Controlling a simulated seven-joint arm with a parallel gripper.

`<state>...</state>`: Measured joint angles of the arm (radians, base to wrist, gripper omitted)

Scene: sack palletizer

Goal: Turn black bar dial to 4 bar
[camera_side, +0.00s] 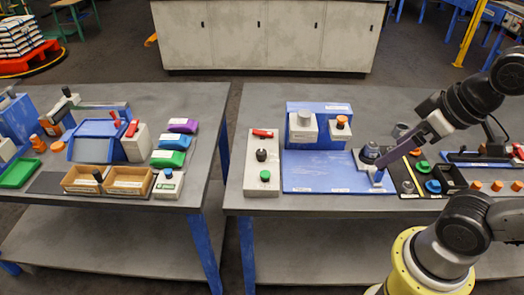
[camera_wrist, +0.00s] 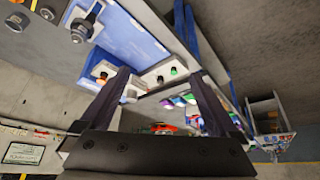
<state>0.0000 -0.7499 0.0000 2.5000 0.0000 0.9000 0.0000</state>
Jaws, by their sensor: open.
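In the wrist view a small dark knob (camera_wrist: 160,79) shows beyond my fingers, near a green button (camera_wrist: 173,71). My gripper (camera_side: 382,164) is open, its fingers angled down to the left near the right edge of the blue board, well right of that panel. The wrist view shows the gap between the fingers (camera_wrist: 159,76) empty.
A blue board (camera_side: 325,175) with a raised back block carrying a grey knob (camera_side: 304,118) and an orange knob (camera_side: 341,122) lies between panel and gripper. A dark grey knob (camera_side: 371,150) and a black tray with coloured parts (camera_side: 432,186) are close to my gripper.

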